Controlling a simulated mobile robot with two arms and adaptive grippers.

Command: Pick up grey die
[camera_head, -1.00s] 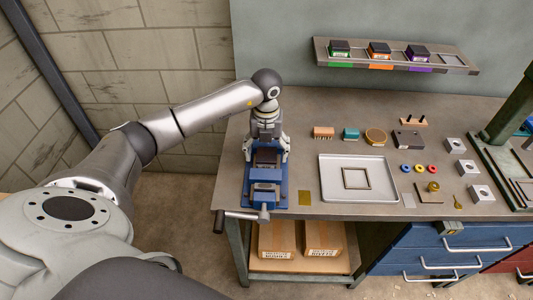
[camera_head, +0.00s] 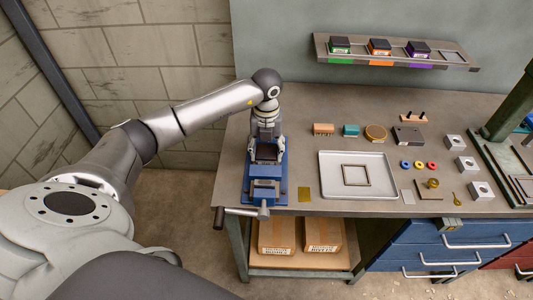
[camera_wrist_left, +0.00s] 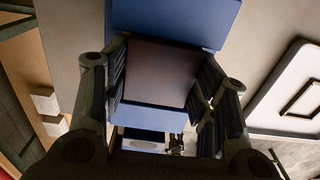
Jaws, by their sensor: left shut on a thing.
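The grey die (camera_head: 267,152) is a dark block with a flat, dark top. It sits at the blue vise (camera_head: 264,191) on the left end of the bench, and it also shows between the fingers in the left wrist view (camera_wrist_left: 162,73). My left gripper (camera_head: 266,157) points down over the vise and is shut on the die, one finger on each side. The die's lower part is hidden, so I cannot tell whether it touches the vise. My right gripper is not in view.
A shelf (camera_head: 396,57) holds green, orange and purple dies and an empty place at its right end. A metal tray (camera_head: 335,185) with a square frame lies right of the vise. Small parts lie behind and right of it. The vise handle (camera_head: 240,212) juts past the bench's front edge.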

